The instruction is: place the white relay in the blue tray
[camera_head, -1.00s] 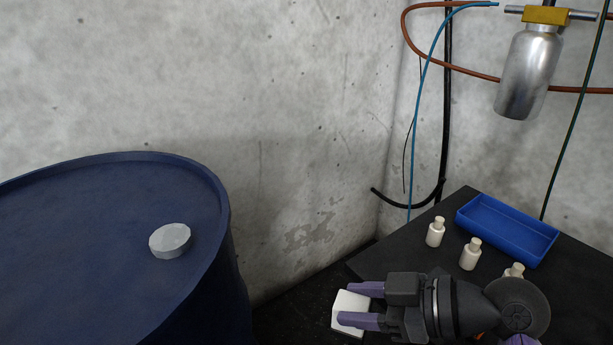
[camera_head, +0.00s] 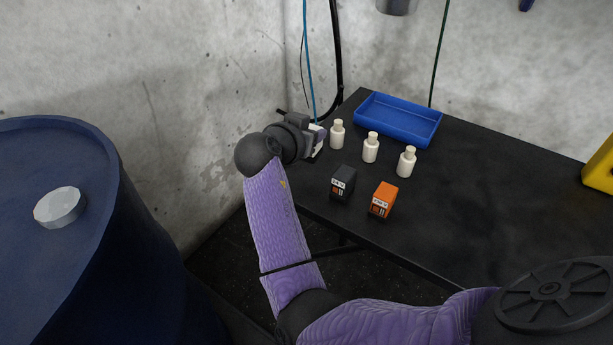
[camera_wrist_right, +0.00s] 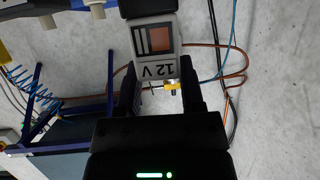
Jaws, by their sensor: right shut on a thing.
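The white relay (camera_head: 318,143) is in my right gripper (camera_head: 313,137), at the left edge of the dark table in the head view. In the right wrist view the relay (camera_wrist_right: 155,42) shows a "12 V" label between the two fingers, and the gripper (camera_wrist_right: 158,78) is shut on it. The blue tray (camera_head: 399,134) sits on the table's far part, right of the gripper and apart from it. The tray looks empty. My left gripper is out of view.
Several white bottles, one of them here (camera_head: 371,148), stand between the gripper and tray front. A black relay (camera_head: 343,182) and an orange relay (camera_head: 382,199) stand nearer. A blue drum (camera_head: 70,240) is at left.

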